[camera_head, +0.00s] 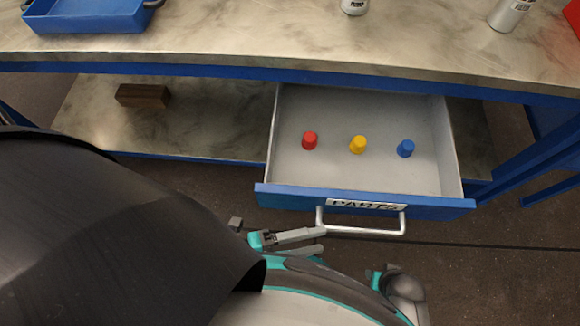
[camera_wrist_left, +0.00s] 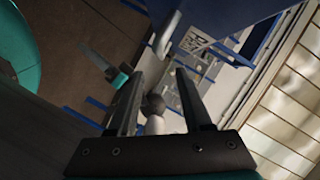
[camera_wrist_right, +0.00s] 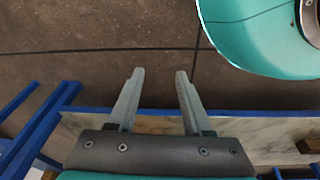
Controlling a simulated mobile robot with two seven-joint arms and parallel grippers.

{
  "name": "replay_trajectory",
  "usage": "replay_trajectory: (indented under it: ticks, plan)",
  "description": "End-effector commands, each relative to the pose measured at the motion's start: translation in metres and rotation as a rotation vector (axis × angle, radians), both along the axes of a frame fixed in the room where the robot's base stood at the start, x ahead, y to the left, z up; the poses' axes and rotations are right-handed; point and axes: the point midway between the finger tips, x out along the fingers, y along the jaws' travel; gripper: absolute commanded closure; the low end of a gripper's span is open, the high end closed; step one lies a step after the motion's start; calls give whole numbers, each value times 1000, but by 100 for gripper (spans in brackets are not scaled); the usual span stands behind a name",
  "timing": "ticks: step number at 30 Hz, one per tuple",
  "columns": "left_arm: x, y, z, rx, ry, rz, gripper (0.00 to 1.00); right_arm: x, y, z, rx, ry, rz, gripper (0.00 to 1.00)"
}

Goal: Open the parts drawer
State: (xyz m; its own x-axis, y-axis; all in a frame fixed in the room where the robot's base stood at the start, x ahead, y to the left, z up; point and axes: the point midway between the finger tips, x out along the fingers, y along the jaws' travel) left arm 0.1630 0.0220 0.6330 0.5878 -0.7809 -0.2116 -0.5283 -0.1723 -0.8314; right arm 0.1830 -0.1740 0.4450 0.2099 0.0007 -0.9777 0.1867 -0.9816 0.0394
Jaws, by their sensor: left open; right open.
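The parts drawer (camera_head: 365,203) is pulled out from under the bench, with a blue front, a "PARTS" label and a pale interior. Its silver bar handle (camera_head: 362,230) also shows in the left wrist view (camera_wrist_left: 167,36). My left gripper (camera_head: 324,240) is open at the left end of the handle. In the left wrist view, the handle lies beyond the fingertips (camera_wrist_left: 160,72), not between them; contact cannot be told. My right gripper (camera_wrist_right: 160,72) is open and empty in the right wrist view, over bare floor, away from the drawer.
A red (camera_head: 310,141), a yellow (camera_head: 358,145) and a blue piece (camera_head: 405,149) stand in the drawer. A brown block (camera_head: 143,95) lies on the lower shelf. The bench top (camera_head: 250,35) holds a blue tray (camera_head: 88,15) and cans. Floor in front of the drawer is clear at right.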

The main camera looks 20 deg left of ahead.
Motion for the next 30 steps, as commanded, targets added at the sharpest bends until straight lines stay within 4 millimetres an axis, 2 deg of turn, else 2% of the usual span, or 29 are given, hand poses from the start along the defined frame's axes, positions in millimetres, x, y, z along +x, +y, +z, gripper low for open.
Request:
replay_trajectory:
  ticks: [3,10,30]
  plan:
    - [-12,15,5,2,3,0,50,-5,-5,-6,-5,2,1,50]
    - [-23,31,9,1,1,0,50,-11,-9,-14,-10,0,2,50]
    - [-25,33,9,0,0,0,50,-12,-10,-15,-11,1,2,50]
